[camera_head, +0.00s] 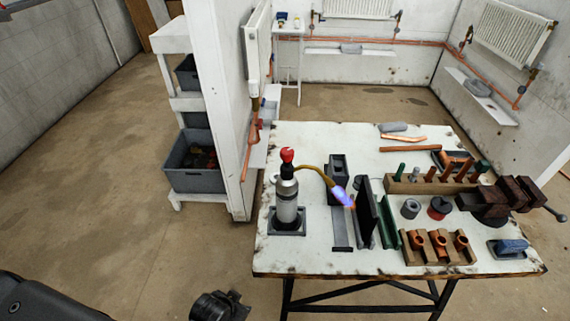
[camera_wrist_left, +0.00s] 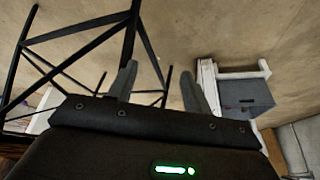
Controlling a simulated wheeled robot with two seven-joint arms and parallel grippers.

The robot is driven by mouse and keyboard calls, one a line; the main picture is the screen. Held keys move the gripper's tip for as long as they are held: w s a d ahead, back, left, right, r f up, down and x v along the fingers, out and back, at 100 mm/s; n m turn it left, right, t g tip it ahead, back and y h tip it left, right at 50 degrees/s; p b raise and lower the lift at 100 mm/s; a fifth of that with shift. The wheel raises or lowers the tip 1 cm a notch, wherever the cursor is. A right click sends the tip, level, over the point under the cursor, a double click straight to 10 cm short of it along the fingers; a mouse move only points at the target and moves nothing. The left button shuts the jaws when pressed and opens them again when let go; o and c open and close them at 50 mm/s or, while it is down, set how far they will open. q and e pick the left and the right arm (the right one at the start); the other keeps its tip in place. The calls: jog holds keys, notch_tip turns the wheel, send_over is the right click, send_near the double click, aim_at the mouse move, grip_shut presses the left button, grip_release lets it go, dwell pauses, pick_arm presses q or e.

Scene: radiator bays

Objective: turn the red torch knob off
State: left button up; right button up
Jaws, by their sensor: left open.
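The torch (camera_head: 287,200) stands upright on the left part of the white workbench, in a dark square base. Its red knob (camera_head: 287,155) is on top. A brass tube curves right from it, and a blue flame (camera_head: 343,196) shows at the nozzle. In the head view, a dark part of my left arm is at the bottom left, well short of the bench. My left gripper (camera_wrist_left: 158,88) is open and empty in the left wrist view, over the floor with the bench's black legs to its left. The torch is not in the wrist view. My right gripper is not in view.
A dark upright plate (camera_head: 366,212) stands right of the flame. A wooden rack of copper fittings (camera_head: 437,250), a handled-tool rack (camera_head: 433,182) and a vise (camera_head: 510,197) fill the bench's right. A white wall end (camera_head: 225,110) and shelf with a grey bin (camera_head: 190,165) stand left.

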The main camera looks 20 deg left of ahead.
pick_arm(q)
notch_tip(320, 180, up, 18)
jog(key=w+t+p, duration=0.2)
jog(key=t+h, duration=0.3)
jog(key=t, duration=0.8)
send_near(283, 156)
jog(key=w, duration=0.4)
jog(key=w+d+p, duration=0.1)
jog(key=w, duration=0.2)
jog(key=w+d+p, duration=0.1)
jog(key=w, duration=0.2)
jog(key=shift+d+r, duration=0.1)
jog(key=shift+r, duration=0.05)
jog(key=shift+w+d, duration=0.2)
jog(key=shift+w, duration=0.5)
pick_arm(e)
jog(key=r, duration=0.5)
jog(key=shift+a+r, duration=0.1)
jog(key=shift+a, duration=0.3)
pick_arm(q)
jog(key=shift+c, duration=0.2)
jog(key=shift+h, duration=0.4)
jog(key=c, duration=0.9)
